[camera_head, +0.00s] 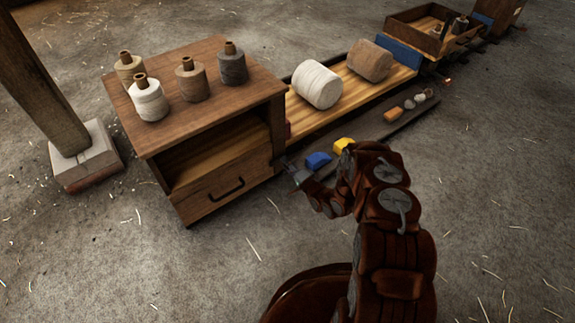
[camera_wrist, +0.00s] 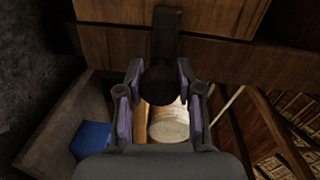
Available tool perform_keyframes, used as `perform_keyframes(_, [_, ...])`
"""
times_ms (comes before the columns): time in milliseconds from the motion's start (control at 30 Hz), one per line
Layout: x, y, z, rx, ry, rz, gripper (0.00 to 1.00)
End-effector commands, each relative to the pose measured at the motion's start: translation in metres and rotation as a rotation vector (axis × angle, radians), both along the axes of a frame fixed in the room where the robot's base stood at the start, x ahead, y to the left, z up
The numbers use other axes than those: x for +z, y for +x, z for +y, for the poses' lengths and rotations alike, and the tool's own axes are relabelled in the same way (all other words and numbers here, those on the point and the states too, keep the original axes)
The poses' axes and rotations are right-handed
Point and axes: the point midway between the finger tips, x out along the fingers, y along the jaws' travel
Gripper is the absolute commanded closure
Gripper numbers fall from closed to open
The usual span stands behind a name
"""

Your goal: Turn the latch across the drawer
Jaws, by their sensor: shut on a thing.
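The drawer (camera_head: 232,186) has a dark bar handle and looks closed at the bottom of the wooden cabinet (camera_head: 165,143). My gripper (camera_head: 290,166) is at the cabinet's right front corner, beside the drawer. In the wrist view my gripper (camera_wrist: 160,70) is shut on the dark latch (camera_wrist: 165,42), with one finger on each side of its rounded end. The latch's far part lies against the brown wood. In the head view my gripper hides the latch, so its angle to the drawer is unclear there.
Several yarn cones (camera_head: 150,98) stand on the cabinet. A low wooden bed (camera_head: 340,98) with a white spool (camera_head: 317,84) and a brown spool (camera_head: 370,60) runs right. Blue (camera_head: 318,160) and yellow (camera_head: 344,145) blocks are near my gripper. The floor in front is clear.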

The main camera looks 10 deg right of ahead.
Motion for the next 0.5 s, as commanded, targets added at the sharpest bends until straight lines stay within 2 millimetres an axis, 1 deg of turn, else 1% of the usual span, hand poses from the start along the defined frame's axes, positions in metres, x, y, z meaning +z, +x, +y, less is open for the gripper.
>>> perform_keyframes(267, [-0.0011,-0.001,0.0017,0.004,0.001,0.003,0.99])
perform_keyframes(300, [-0.0011,-0.001,0.0017,0.004,0.0,0.003,0.61])
perform_keyframes(500, [-0.0006,-0.0006,0.0008,0.002,0.0,0.001,0.4])
